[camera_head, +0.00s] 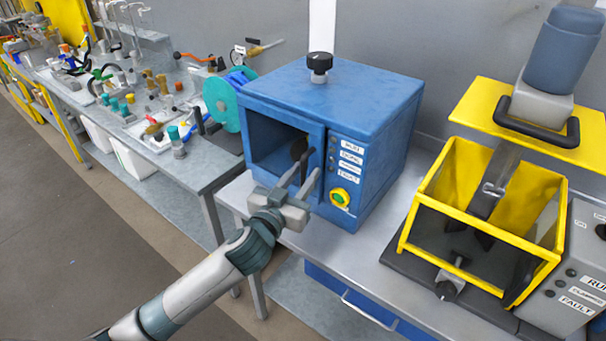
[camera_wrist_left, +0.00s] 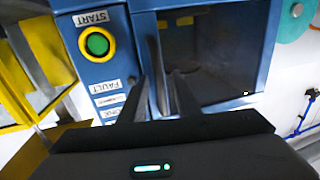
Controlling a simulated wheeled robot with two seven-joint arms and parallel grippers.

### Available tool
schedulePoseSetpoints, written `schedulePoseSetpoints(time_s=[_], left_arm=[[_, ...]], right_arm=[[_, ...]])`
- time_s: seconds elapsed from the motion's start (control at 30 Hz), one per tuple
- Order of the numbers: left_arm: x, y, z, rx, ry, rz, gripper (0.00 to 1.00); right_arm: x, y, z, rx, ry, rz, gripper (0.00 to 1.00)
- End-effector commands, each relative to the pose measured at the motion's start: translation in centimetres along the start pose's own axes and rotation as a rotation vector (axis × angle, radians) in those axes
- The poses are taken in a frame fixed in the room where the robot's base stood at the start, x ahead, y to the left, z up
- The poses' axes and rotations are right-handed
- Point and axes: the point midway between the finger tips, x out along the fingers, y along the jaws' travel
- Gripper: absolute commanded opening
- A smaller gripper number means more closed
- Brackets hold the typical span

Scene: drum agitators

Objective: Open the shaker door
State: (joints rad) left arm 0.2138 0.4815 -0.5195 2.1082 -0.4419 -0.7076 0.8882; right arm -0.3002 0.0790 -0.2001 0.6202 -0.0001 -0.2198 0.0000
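The blue shaker cabinet (camera_head: 340,100) stands on the bench in the middle of the head view. Its door (camera_head: 257,110) has a blue frame around a dark window and looks flush with the front. In the left wrist view the door window (camera_wrist_left: 225,50) fills the upper right, with an upright dark handle (camera_wrist_left: 154,65) along its edge. My left gripper (camera_head: 309,172) is in front of the handle side of the door. Its two fingers (camera_wrist_left: 160,95) are apart, with the handle between or just beyond them; contact cannot be told. My right gripper is not in view.
A panel with labels and a green button in a yellow ring (camera_head: 340,197) is right of the door. A yellow-framed machine (camera_head: 480,230) stands to the right. A bench with a teal disc (camera_head: 222,104) and many small tools is at left.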

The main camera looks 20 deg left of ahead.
Motion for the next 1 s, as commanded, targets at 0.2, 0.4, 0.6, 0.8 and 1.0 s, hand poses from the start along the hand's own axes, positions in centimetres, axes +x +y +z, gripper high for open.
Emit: schedulePoseSetpoints(time_s=[0.2,0.4,0.6,0.8,1.0], left_arm=[[0.0,0.0,0.0,0.000,0.000,0.000,0.00],[-0.1,0.0,0.0,0.000,0.000,0.002,0.00],[-0.6,-0.3,0.0,0.001,-0.001,0.023,0.00],[-2.0,-1.0,0.1,0.003,-0.002,0.079,0.00],[-4.2,-2.3,0.1,0.004,-0.002,0.171,0.00]], right_arm=[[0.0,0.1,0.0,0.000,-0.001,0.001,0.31],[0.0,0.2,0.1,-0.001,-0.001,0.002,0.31],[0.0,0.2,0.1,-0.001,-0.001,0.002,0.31],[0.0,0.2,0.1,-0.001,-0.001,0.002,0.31],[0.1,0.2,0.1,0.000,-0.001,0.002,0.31]])
